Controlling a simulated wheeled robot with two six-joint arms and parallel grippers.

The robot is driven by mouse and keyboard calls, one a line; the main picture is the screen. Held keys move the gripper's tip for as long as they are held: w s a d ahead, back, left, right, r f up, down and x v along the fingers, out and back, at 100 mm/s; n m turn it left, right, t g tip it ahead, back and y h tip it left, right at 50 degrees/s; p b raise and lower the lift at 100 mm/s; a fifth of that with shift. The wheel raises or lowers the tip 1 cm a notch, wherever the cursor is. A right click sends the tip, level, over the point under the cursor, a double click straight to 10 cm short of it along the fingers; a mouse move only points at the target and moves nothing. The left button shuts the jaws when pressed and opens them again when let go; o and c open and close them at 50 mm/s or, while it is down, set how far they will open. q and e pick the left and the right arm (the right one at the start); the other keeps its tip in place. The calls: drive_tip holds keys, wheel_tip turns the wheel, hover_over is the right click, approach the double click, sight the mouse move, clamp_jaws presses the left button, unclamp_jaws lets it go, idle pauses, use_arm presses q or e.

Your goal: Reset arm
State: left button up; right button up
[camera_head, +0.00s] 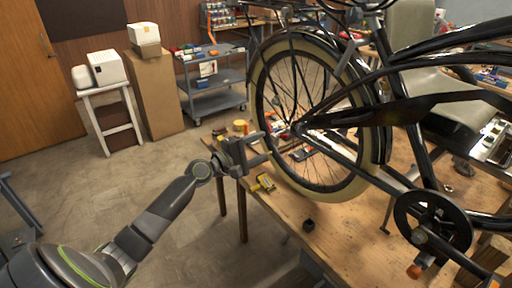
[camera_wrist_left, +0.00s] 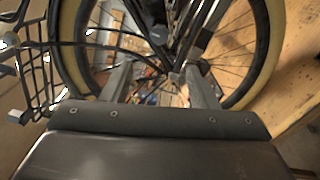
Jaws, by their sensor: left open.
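My left arm comes in from the lower left in the head view. My left gripper (camera_head: 262,149) is open and empty, beside the rear wheel of the black bicycle frame (camera_head: 340,151) at the left edge of the wooden workbench (camera_head: 285,222). In the left wrist view, the two fingers of my left gripper (camera_wrist_left: 160,84) are spread apart and point toward the spokes of the wheel (camera_wrist_left: 262,55). I cannot tell whether a finger touches the wheel. My right gripper is not in view.
A yellow tool (camera_head: 264,182) and a small black block (camera_head: 308,225) lie on the bench near the gripper. A grey cart (camera_head: 213,103), a cardboard box (camera_head: 156,92) and a white stool (camera_head: 110,120) stand behind. The floor (camera_head: 180,220) left of the bench is clear.

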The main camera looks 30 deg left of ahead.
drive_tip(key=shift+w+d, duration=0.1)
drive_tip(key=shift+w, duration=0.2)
